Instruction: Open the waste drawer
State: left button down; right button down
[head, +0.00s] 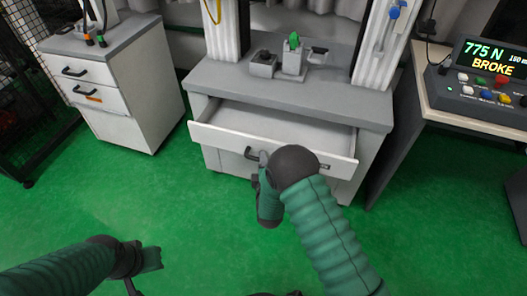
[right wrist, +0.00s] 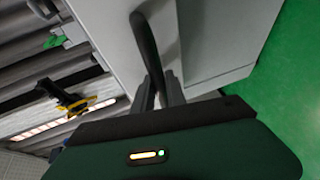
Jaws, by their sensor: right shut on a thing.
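The waste drawer (head: 228,137) is the white drawer under the grey top of the middle cabinet. It is pulled out, and its inside shows from above. Its dark handle (head: 250,153) is on the front panel; in the right wrist view the handle (right wrist: 147,45) runs down between the fingers. My right gripper (right wrist: 160,92) is shut on this handle; in the head view my own arm partly covers it. My left gripper (head: 155,258) is low at the left, over the green floor and away from the cabinet; its jaws are too unclear to read.
A grey fixture with a green piece (head: 293,42) stands on the cabinet top between two white columns. A white drawer unit (head: 120,85) stands at the left. A table with a control box (head: 480,90) is at the right. The green floor in front is clear.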

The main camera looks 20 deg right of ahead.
jog(key=s+a+p, duration=0.3)
jog(key=s+a, duration=0.3)
jog(key=s, duration=0.3)
jog(key=shift+f, duration=0.15)
jog(key=shift+d, duration=0.1)
jog(key=c, duration=1.4)
grip_release()
jog(key=shift+o, duration=0.2)
jog(key=shift+w, duration=0.1)
